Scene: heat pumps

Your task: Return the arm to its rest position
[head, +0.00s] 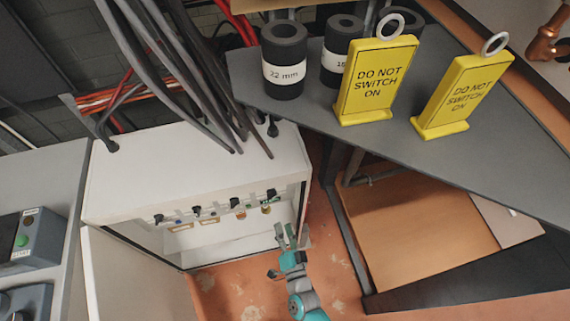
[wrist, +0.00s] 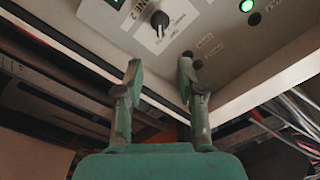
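My gripper (head: 284,250) is in the lower middle of the head view, at the right front of the white cabinet (head: 200,165). In the wrist view my gripper (wrist: 160,75) has its two green fingers apart with nothing between them. Beyond the fingertips is a pale panel (wrist: 205,30) with a black rotary knob (wrist: 159,19) and a lit green lamp (wrist: 247,5). The fingers look apart from the panel. My teal and grey wrist shows below the gripper in the head view; most of the arm is out of frame.
A grey shelf (head: 300,108) at upper right bears two yellow DO NOT SWITCH ON signs (head: 375,80) (head: 463,95) and black rolls (head: 285,60). Black cables (head: 190,70) run into the cabinet top. A switch box (head: 35,240) is at left. Orange floor (head: 330,255) shows right of the gripper.

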